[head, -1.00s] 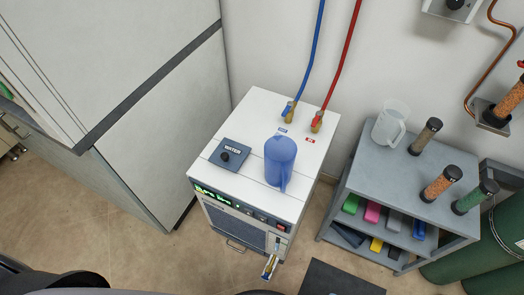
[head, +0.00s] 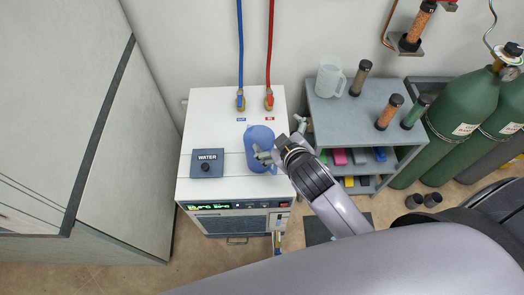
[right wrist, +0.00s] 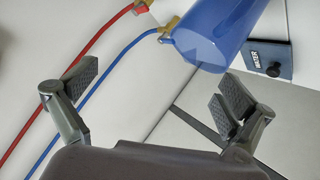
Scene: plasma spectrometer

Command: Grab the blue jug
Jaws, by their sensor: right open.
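The blue jug (head: 257,138) stands on the white top of the chiller cabinet (head: 213,112), right of the WATER cover. My right gripper (head: 281,140) is open at the jug's right side, with one finger overlapping the jug's lower part in the head view. In the right wrist view the blue jug (right wrist: 222,35) is above and between the spread fingers of my right gripper (right wrist: 160,88), and nothing is clasped between them. The jug's handle is mostly hidden by the gripper in the head view. My left gripper is not in view.
The WATER cover (head: 207,163) has a black knob. Blue (head: 240,45) and red (head: 271,45) hoses rise from brass fittings behind the jug. A grey shelf cart (head: 345,115) with a clear jug (head: 330,80) and several cylinders stands close on the right, beside green gas tanks (head: 455,115).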

